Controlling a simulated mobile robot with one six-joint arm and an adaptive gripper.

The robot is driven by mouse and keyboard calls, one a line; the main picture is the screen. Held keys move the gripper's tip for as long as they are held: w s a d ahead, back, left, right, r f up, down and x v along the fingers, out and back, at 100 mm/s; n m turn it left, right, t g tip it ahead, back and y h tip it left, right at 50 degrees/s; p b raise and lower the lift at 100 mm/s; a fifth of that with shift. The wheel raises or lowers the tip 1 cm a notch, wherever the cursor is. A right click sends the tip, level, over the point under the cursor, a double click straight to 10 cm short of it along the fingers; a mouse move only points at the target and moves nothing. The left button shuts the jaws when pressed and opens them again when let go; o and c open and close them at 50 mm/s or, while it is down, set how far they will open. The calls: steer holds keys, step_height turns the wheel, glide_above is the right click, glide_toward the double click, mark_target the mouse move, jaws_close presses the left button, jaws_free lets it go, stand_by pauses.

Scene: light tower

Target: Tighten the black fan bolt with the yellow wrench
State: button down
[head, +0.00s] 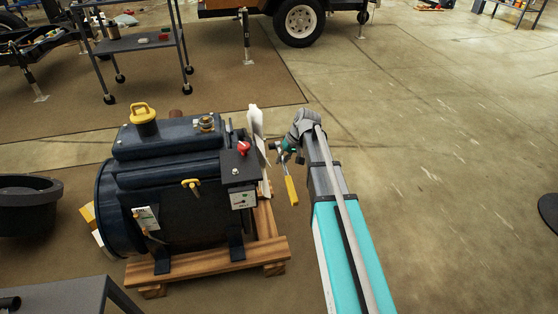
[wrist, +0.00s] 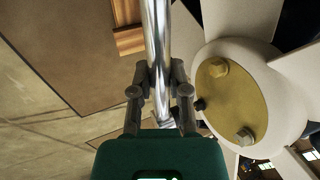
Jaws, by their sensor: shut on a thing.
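My gripper (wrist: 158,80) is shut on the shiny metal shaft of the wrench (wrist: 155,35). In the head view, the wrench's yellow handle (head: 291,190) hangs below my gripper (head: 285,151), right of the engine. The white fan (head: 256,123) is on the engine's right side. The bolt is just right of my fingers. I cannot tell whether the wrench head touches it.
The dark blue engine (head: 180,170) stands on a wooden pallet (head: 212,259). A grey cart (head: 140,42) stands behind it, a black tub (head: 25,200) to its left and a grey table (head: 65,297) in front. The floor to the right is largely clear.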

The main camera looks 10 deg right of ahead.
steer(key=shift+d, duration=1.5)
steer(key=shift+r, duration=0.1)
step_height(320, 180, up, 45)
steer(key=p, duration=4.4)
steer(key=shift+f+p, duration=0.2)
steer(key=shift+p, duration=0.2)
